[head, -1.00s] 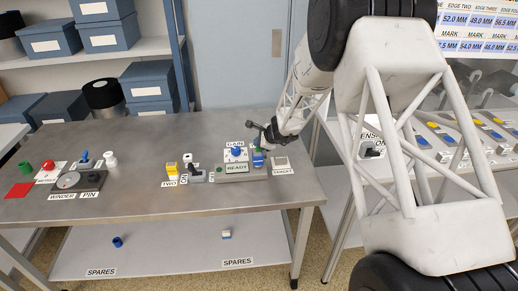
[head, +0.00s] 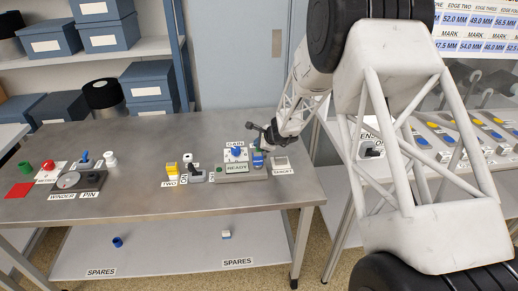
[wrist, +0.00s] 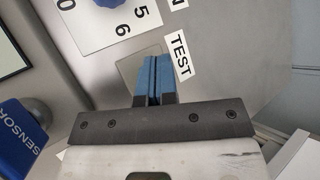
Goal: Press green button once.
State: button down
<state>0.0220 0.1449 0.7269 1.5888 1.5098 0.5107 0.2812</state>
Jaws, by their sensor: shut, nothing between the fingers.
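In the wrist view the shut fingertips (wrist: 152,80) point at a small grey plate (wrist: 128,66) beside the TEST label (wrist: 181,57). No green button shows there; the fingers and gripper body hide part of that plate. Whether the fingertips touch anything, I cannot tell.
A blue dial (head: 236,151) on a white numbered plate stands just left of my gripper. A blue SENSOR block (wrist: 20,135) is at the wrist view's left. A green cylinder (head: 25,167) and red button (head: 48,165) are far left.

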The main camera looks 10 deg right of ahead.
jog(key=shift+f, duration=0.2)
dwell(0.4)
jog(key=shift+r, duration=0.9)
jog(key=shift+r, duration=0.15)
jog(key=shift+r, duration=2.35)
jog(key=shift+r, duration=0.1)
